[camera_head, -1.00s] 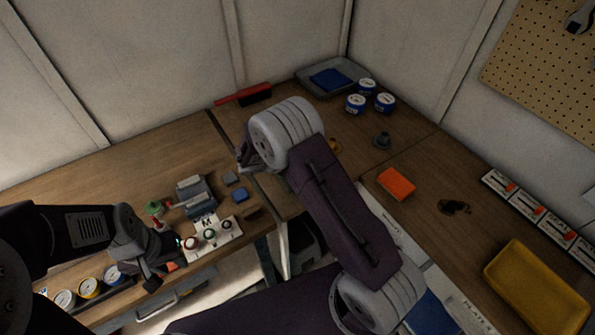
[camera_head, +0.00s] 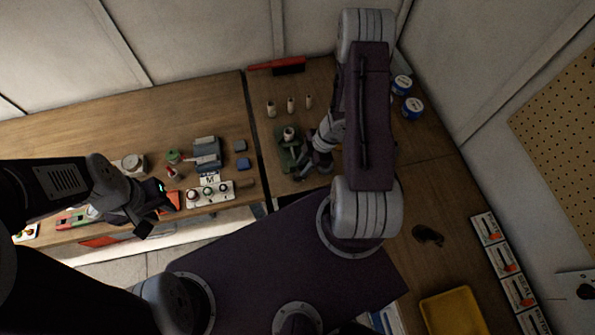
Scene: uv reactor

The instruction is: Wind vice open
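A small green device (camera_head: 283,158) with a grey upper part stands on the bench in the middle of the head view. It may be the vice, but its jaws and handle are too small and covered to make out. My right gripper (camera_head: 308,168) is beside it on its right side, very close to it. I cannot tell whether they touch or whether its fingers are open. My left gripper (camera_head: 158,218) is over the bench's front edge at the left, with its dark fingers apart and nothing seen between them.
A grey machine (camera_head: 207,152) and a white panel of knobs (camera_head: 208,193) stand between the grippers. Several small pale cylinders (camera_head: 290,104) stand behind the green device. A red-handled brush (camera_head: 277,65) lies at the back. A yellow tray (camera_head: 453,312) sits at lower right.

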